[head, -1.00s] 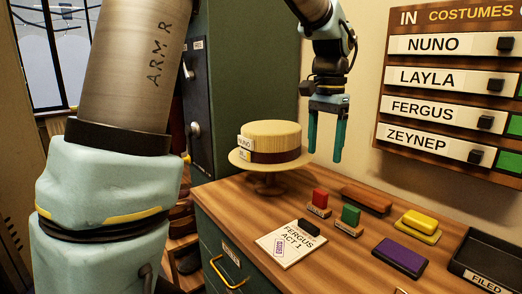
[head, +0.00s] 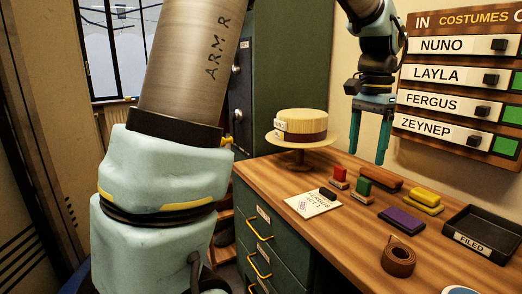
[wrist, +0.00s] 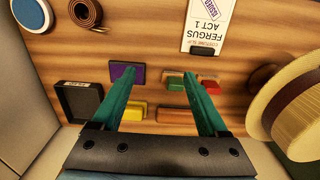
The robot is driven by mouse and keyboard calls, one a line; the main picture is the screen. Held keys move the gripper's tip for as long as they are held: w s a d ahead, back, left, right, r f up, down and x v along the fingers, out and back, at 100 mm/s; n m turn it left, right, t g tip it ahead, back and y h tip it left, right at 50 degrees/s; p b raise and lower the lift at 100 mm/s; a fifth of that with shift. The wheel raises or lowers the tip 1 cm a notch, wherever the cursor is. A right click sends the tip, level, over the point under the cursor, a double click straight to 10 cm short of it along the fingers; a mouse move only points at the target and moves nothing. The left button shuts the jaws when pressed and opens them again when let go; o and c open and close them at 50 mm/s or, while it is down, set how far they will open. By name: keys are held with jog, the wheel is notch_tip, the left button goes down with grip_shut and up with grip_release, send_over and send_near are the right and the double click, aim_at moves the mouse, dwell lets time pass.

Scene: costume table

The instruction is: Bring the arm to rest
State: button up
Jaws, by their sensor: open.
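My gripper (head: 371,138) is open and empty, hanging fingers down above the back of the wooden table (head: 330,232). In the wrist view its two teal fingers (wrist: 154,98) are spread apart over the tabletop, with nothing between them held. My arm rises in the upper right of the head view, and a large pale blue and metal arm link of mine fills its left side. A straw hat (head: 301,122) with a dark band sits on a stand left of my gripper; it also shows at the right of the wrist view (wrist: 303,115).
Red (head: 339,176) and green (head: 364,187) stamps, a purple pad (head: 401,219), a yellow block (head: 425,198), a "FERGUS ACT 1" card (head: 306,207), a rolled tape (head: 398,256) and a black "FILED" tray (head: 485,229) are on the table. A name board (head: 460,85) hangs behind.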

jog(key=w+a+f+n+p, duration=0.1)
jog(key=a+f+n, duration=0.2)
jog(key=a, duration=0.5)
jog(key=w+a+f+n+p, duration=0.1)
jog(key=w+a+f+n, duration=0.15)
jog(key=a, duration=0.55)
jog(key=s+a+f+n+p, duration=0.1)
jog(key=s+a+f+n, duration=0.1)
jog(key=a, duration=0.5)
jog(key=s+a+f+n+t+p, duration=0.1)
jog(key=s+a+f+n, duration=0.2)
jog(key=s+a, duration=0.2)
jog(key=shift+a+t, duration=0.3)
jog(key=shift+a, duration=0.7)
